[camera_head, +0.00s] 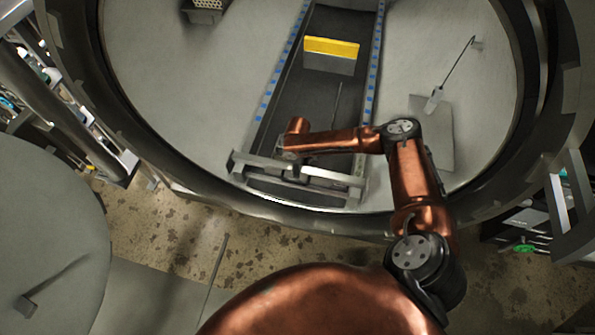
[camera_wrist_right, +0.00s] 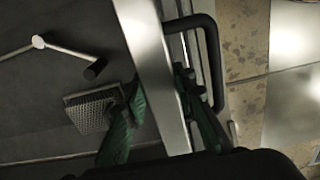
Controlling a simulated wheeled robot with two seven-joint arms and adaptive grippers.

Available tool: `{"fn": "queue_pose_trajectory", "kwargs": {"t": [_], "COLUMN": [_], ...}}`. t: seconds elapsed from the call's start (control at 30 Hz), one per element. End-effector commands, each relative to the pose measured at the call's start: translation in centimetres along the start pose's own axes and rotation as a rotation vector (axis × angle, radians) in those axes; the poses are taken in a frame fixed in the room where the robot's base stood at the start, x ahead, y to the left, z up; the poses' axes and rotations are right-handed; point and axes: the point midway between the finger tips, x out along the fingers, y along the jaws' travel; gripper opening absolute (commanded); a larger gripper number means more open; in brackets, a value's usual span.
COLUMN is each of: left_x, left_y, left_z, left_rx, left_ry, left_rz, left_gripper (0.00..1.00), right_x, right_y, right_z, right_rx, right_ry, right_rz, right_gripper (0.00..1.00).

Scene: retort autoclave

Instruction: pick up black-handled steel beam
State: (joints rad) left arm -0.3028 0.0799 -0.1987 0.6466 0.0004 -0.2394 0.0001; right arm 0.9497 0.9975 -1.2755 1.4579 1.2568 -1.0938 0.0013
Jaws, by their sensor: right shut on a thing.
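The steel beam (camera_head: 320,176) lies across the front end of the dark conveyor track, just inside the round chamber opening. In the right wrist view the beam (camera_wrist_right: 145,45) runs steeply through the middle, with its black handle (camera_wrist_right: 212,60) on the right side. My right gripper (camera_wrist_right: 160,88) has one green-padded finger on each side of the beam and is shut on it. The handle stands beside the fingers. In the head view my copper forearm hides most of the right gripper. My left gripper is not in view.
A yellow-topped block (camera_head: 331,47) stands farther back on the track (camera_head: 300,105), between blue-marked side rails. A handled tool (camera_head: 434,99) lies on the chamber floor to the right. The dark chamber rim (camera_head: 195,195) curves close under my right arm. A round door (camera_head: 50,230) stands at left.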

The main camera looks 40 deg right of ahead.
Motion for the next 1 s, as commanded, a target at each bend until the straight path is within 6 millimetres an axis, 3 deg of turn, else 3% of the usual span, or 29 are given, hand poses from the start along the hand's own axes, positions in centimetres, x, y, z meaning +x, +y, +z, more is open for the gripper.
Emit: {"fn": "queue_pose_trajectory", "kwargs": {"t": [0.23,0.4,0.73,1.0], "left_x": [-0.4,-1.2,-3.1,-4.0], "left_y": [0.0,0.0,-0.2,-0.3], "left_z": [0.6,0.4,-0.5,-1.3], "left_rx": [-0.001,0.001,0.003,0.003], "left_ry": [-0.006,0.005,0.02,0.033], "left_rz": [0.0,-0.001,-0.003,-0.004], "left_gripper": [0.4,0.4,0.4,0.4], "right_x": [-1.3,-3.9,-9.7,-11.9], "right_y": [0.1,0.1,-2.5,-5.3], "right_z": [-0.2,-0.2,-4.7,-9.4], "right_rx": [-0.001,-0.001,-0.005,-0.003], "right_ry": [0.005,0.007,0.01,0.007], "right_rz": [0.003,0.004,0.003,0.002], "right_gripper": [0.0,0.0,0.0,0.0]}}
